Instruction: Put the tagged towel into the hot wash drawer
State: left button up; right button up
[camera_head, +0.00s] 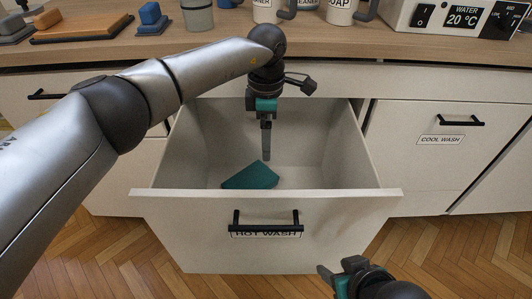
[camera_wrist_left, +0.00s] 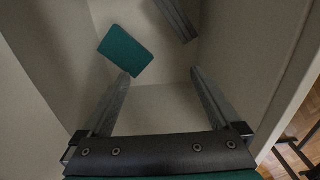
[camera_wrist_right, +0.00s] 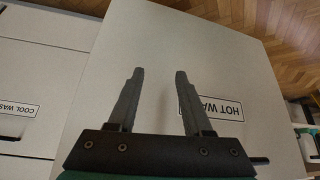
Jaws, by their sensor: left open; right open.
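The hot wash drawer (camera_head: 345,215) is pulled open below the counter, its label partly behind its black handle. A folded teal towel (camera_head: 250,177) lies inside on the drawer floor; it also shows in the left wrist view (camera_wrist_left: 125,51). No tag can be made out on it. My left gripper (camera_head: 266,155) points down into the drawer, open and empty, just above and apart from the towel. My right gripper (camera_wrist_right: 160,75) is open and empty in front of the drawer's labelled front panel (camera_wrist_right: 225,55); it shows low in the head view (camera_head: 335,272).
The cool wash drawer (camera_head: 420,165) is shut at the right. The counter (camera_head: 210,42) holds blue blocks and a wooden board (camera_head: 80,27) at left, labelled containers (camera_head: 340,10) at the back, and a water control box (camera_head: 450,18) at right. Parquet floor (camera_head: 480,240) is clear at right.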

pick_arm(q)
notch_tip(320, 180, up, 15)
jog(key=p, duration=0.6)
jog(key=shift+r, duration=0.15)
pick_arm(e)
jog(key=s+d+f+g, duration=0.2)
jog(key=s+f+g, duration=0.1)
jog(key=f, duration=0.7)
jog(key=shift+s+h, duration=0.2)
jog(key=shift+h, duration=0.2)
jog(key=shift+s, duration=0.1)
